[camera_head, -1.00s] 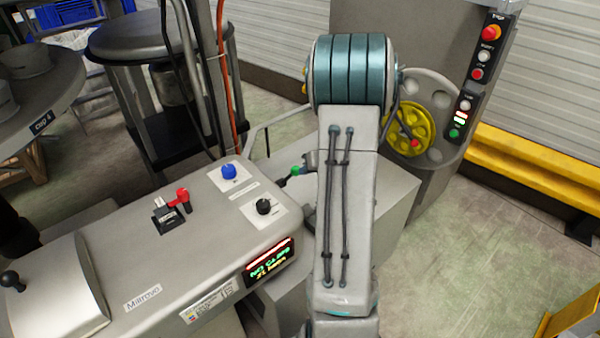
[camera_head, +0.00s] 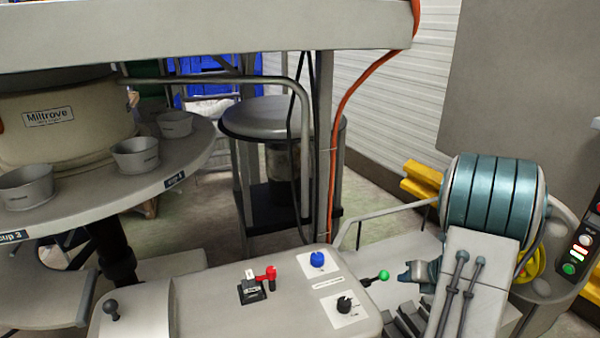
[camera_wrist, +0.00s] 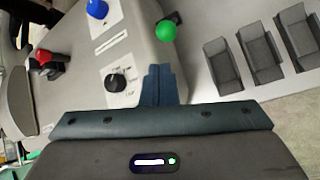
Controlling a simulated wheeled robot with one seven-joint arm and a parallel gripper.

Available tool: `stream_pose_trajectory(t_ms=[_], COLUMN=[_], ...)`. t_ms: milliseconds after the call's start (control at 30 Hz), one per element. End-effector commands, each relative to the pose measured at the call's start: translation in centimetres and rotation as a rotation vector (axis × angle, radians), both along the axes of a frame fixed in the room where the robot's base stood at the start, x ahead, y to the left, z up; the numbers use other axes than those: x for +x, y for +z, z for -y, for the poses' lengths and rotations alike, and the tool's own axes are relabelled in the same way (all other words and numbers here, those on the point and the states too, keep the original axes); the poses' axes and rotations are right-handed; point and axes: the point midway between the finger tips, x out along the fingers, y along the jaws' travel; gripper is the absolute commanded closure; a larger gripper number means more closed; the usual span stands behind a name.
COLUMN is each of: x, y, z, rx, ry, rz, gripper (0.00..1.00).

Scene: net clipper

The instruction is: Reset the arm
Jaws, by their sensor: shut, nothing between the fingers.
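My arm reaches in from the right in the head view. My gripper (camera_head: 418,270) shows beside its forearm, above the right end of the grey machine console (camera_head: 215,297). In the wrist view my gripper (camera_wrist: 160,80) is shut, its fingers together with nothing between them. A green-knobbed lever (camera_head: 383,275) is close to the left of the gripper in the head view. In the wrist view the green knob (camera_wrist: 166,31) lies just beyond the fingertips, with a visible gap in the picture; depth is hard to tell.
The console carries a blue knob (camera_head: 317,259), a black dial (camera_head: 344,304), a red-handled switch (camera_head: 266,274) and a black ball lever (camera_head: 111,306). Several grey bins (camera_wrist: 262,52) sit beside it. A round table (camera_head: 185,160) with cups stands left. An orange cable (camera_head: 345,90) hangs behind.

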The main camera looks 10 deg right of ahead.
Motion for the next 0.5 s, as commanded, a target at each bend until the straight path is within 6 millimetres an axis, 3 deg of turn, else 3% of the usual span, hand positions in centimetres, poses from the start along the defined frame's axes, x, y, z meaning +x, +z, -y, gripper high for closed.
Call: stream_pose_trajectory(t_ms=[133, 267, 500], x=[0.0, -0.8, -5.5], y=[1.7, 4.3, 8.1], z=[-3.1, -8.4, -17.5], rx=[-0.087, -0.257, -0.637], ry=[0.176, 0.508, 1.216], rz=[0.035, 0.103, 0.268], gripper=[1.00, 1.00, 1.00])
